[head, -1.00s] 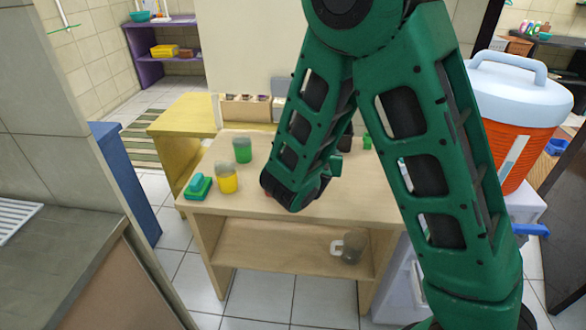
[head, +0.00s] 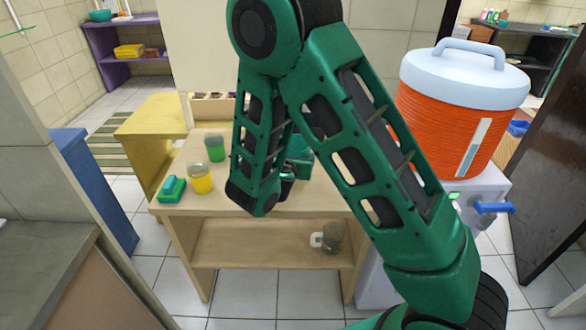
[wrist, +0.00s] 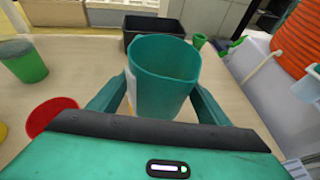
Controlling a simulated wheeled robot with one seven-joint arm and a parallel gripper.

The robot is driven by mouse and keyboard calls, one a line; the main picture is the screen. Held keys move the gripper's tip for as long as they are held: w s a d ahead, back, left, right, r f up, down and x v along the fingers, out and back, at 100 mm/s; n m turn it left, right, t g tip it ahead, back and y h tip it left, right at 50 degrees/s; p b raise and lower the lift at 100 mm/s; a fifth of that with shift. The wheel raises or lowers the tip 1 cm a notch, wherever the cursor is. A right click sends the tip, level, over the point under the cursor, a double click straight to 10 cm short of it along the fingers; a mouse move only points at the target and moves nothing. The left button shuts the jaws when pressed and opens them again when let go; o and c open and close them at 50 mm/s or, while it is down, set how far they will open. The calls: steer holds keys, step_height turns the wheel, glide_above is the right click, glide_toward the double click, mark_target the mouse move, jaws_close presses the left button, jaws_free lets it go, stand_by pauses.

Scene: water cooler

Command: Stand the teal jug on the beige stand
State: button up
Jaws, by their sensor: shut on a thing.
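The teal jug (wrist: 165,78) is upright between the fingers of my gripper (wrist: 161,92), which is shut on it. I see its open rim and empty-looking inside; its base is hidden. In the head view the jug (head: 301,157) shows partly behind my arm, and my gripper (head: 287,183) is mostly hidden there. The jug is over the light wooden table (head: 312,203), the beige piece with a lower shelf; the table top also shows in the wrist view (wrist: 88,85). I cannot tell whether the jug touches it.
A red disc (wrist: 50,115) and green cup (wrist: 22,62) are left of the jug. A black bin (wrist: 153,28) is behind it. A yellow cup (head: 200,179) and teal sponge-like block (head: 172,188) stand at the left. The orange cooler (head: 450,125) with blue tap (head: 492,208) is right.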

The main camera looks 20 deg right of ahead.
steer(key=shift+w+d+f, duration=0.35)
steer(key=shift+d, duration=0.15)
steer(key=shift+f, duration=1.95)
steer(key=o, duration=1.2)
steer(key=shift+f, duration=0.1)
steer(key=v, duration=1.2)
